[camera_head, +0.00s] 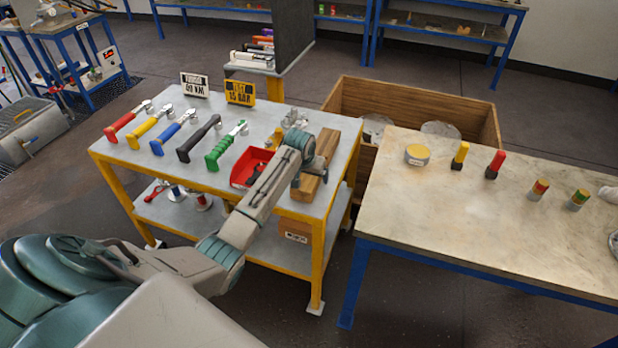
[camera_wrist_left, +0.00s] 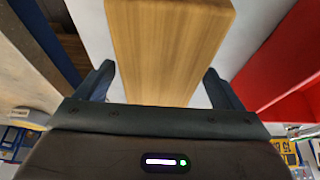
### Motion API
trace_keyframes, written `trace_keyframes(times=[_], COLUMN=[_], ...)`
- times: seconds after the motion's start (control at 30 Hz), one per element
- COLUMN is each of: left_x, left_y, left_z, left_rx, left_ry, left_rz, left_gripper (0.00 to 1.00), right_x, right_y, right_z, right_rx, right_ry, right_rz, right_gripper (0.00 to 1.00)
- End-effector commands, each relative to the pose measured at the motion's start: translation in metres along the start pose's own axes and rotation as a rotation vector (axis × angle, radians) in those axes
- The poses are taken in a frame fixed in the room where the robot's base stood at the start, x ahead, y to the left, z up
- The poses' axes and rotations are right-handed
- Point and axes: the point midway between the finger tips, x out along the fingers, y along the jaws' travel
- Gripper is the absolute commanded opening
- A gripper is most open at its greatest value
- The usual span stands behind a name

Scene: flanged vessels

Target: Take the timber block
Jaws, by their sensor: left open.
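The timber block (camera_head: 308,188) is a long, light brown wooden bar lying at the right end of the grey-topped yellow table. My left arm partly covers it in the head view. My left gripper (camera_head: 303,145) is over the block. In the left wrist view the block (camera_wrist_left: 165,45) runs between the two dark fingers of the open gripper (camera_wrist_left: 160,85), with a gap on each side. Whether the fingertips reach below its top face I cannot tell. My right gripper is not in view.
A red bin (camera_head: 245,167) stands close left of the block. Several colored-handled wrenches (camera_head: 168,137) lie further left, with two signs (camera_head: 241,93) behind. A wooden crate (camera_head: 400,95) is behind. A blue-legged table (camera_head: 450,205) stands to the right across a gap.

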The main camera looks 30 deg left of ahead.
Motion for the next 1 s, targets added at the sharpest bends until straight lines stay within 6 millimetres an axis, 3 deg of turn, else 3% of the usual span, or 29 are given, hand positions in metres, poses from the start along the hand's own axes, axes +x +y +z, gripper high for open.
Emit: trace_keyframes(times=[0.07,0.37,0.73,0.97,1.0], left_x=[0.0,0.0,-0.005,-0.031,-0.034], left_y=[0.0,0.0,0.0,0.0,0.002], left_z=[0.0,0.0,-0.003,-0.015,-0.009], left_rx=[0.0,0.0,0.0,0.0,0.001], left_ry=[0.0,0.0,0.002,0.007,0.002], left_rz=[0.0,0.0,0.0,0.0,0.0], left_gripper=[0.89,0.32,0.32,0.32,0.32], right_x=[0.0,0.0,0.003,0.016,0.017], right_y=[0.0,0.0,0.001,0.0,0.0], right_z=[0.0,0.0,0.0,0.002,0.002], right_rx=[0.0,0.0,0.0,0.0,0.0], right_ry=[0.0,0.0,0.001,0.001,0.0], right_rz=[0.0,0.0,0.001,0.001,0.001], right_gripper=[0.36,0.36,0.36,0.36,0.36])
